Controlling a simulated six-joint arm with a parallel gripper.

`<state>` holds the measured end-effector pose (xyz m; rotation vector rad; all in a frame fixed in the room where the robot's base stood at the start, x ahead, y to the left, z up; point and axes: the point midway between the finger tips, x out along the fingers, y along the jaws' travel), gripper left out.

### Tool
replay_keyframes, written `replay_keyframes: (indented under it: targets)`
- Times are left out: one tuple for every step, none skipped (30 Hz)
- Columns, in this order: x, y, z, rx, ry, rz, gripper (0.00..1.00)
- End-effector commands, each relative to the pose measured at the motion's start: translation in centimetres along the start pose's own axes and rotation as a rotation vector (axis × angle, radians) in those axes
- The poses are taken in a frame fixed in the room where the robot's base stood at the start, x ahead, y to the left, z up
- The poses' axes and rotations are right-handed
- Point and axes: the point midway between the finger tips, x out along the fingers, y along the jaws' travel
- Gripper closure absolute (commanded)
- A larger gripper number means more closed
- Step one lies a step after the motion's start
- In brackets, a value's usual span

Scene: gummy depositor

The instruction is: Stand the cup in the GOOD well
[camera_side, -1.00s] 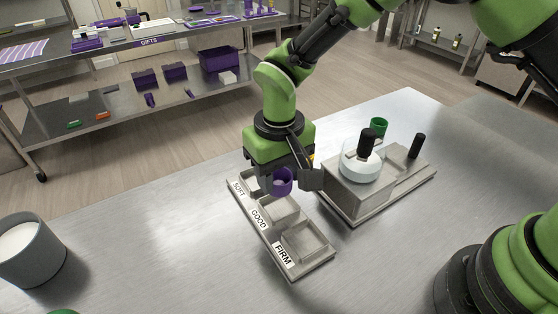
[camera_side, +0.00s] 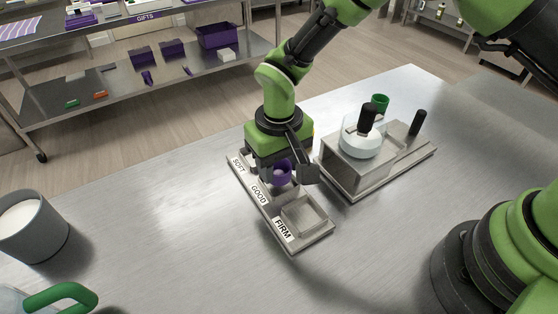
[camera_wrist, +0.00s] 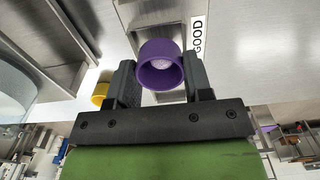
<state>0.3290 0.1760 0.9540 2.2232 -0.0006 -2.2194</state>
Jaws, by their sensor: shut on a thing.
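My gripper (camera_side: 287,174) is shut on a small purple cup (camera_side: 281,173). The cup is upright in the side view, with something pale inside. The wrist view shows the cup (camera_wrist: 160,64) between the two dark fingers. The grey tray (camera_side: 320,238) has wells labelled SOFT, GOOD and FIRM. The cup is over or at the GOOD well, beside the GOOD label (camera_side: 258,194). That well is mostly hidden by the cup and gripper, so I cannot tell whether the cup's base touches its floor. The FIRM well (camera_side: 304,214) is empty.
A metal depositor block (camera_side: 345,178) with a white round part and black knobs stands close to the right of the tray. A grey pot (camera_side: 30,228) stands far left. The table left of the tray is clear.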

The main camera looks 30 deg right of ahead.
Motion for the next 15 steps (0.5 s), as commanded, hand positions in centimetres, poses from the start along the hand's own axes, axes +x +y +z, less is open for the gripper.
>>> replay_keyframes:
  targets:
    - [0.1,0.0,0.0,0.000,0.000,0.000,0.96]
    - [0.2,0.0,0.0,0.000,-0.001,0.000,0.96]
    - [0.3,0.0,0.0,0.000,-0.001,0.000,0.96]
    - [0.4,0.0,0.0,0.000,-0.001,0.000,0.96]
    - [0.5,0.0,0.0,0.000,-0.001,0.000,0.96]
    - [0.6,0.0,0.0,0.000,-0.001,0.000,0.96]
    - [0.7,0.0,0.0,0.000,0.000,0.000,0.96]
    - [0.8,0.0,0.0,0.000,0.000,0.000,0.96]
    - [0.9,0.0,0.0,0.000,0.000,0.000,0.96]
    - [1.1,0.0,0.0,0.000,-0.001,0.000,0.96]
    - [1.2,0.0,0.0,0.000,-0.001,0.000,0.96]
    - [1.3,0.0,0.0,0.001,-0.001,0.001,0.96]
    - [1.4,0.0,0.0,0.001,-0.001,0.001,0.96]
    - [1.5,0.0,0.0,0.001,-0.001,0.000,0.96]
    - [1.7,0.0,0.0,0.001,-0.001,0.000,0.96]
